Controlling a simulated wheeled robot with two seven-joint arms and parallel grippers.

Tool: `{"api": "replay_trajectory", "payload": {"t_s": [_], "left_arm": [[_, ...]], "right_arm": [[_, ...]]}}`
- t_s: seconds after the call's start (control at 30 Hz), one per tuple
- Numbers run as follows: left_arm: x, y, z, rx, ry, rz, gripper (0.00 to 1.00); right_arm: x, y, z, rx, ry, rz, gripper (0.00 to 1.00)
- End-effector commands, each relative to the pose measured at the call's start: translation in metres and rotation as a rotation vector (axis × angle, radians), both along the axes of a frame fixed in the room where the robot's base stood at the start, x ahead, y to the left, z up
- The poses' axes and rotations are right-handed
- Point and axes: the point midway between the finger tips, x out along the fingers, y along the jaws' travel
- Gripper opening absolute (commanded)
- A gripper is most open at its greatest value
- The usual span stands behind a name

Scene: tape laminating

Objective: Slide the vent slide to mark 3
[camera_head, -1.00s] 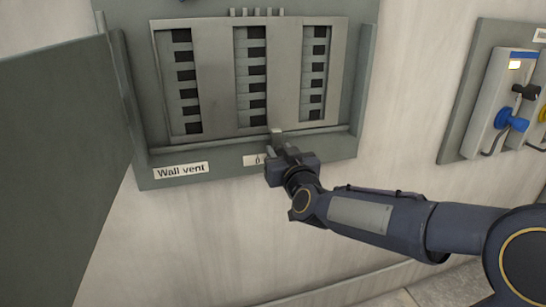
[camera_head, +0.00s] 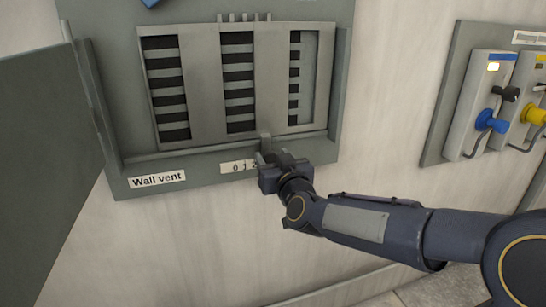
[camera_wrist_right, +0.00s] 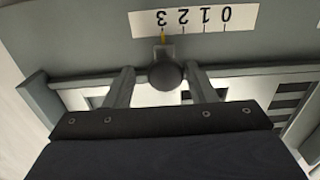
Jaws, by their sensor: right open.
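The vent slide (camera_head: 208,95) is a grey slotted panel in the wall vent frame, with dark openings in three columns. Its knob (camera_head: 265,143) sticks out at the lower edge and shows as a round dark end in the right wrist view (camera_wrist_right: 165,75). A yellow pointer (camera_wrist_right: 163,37) at the knob lines up with the 3 on the white scale (camera_wrist_right: 195,20), upside down there. My right gripper (camera_head: 271,159) is open, its fingers on either side of the knob with visible gaps (camera_wrist_right: 160,88). My left gripper is not in view.
The "Wall vent" label (camera_head: 158,179) is left of the scale. An open grey door panel (camera_head: 45,130) stands at the left. A panel with a blue-knobbed unit (camera_head: 490,110) and a yellow-knobbed one is at the right. The wall below the vent is clear.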

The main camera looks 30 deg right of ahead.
Motion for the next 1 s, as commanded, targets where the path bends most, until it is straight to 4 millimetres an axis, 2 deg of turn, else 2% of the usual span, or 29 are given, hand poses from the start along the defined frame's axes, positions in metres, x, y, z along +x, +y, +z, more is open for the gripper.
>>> {"api": "replay_trajectory", "payload": {"t_s": [0.2,0.4,1.0], "left_arm": [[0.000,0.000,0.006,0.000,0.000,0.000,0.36],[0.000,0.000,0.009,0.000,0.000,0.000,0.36],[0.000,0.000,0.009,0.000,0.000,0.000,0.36]], "right_arm": [[-0.038,0.008,0.002,0.001,-0.002,-0.002,0.51],[-0.062,0.013,0.001,0.001,-0.001,-0.004,0.51],[-0.067,0.015,0.000,0.001,0.000,-0.003,0.51]]}}
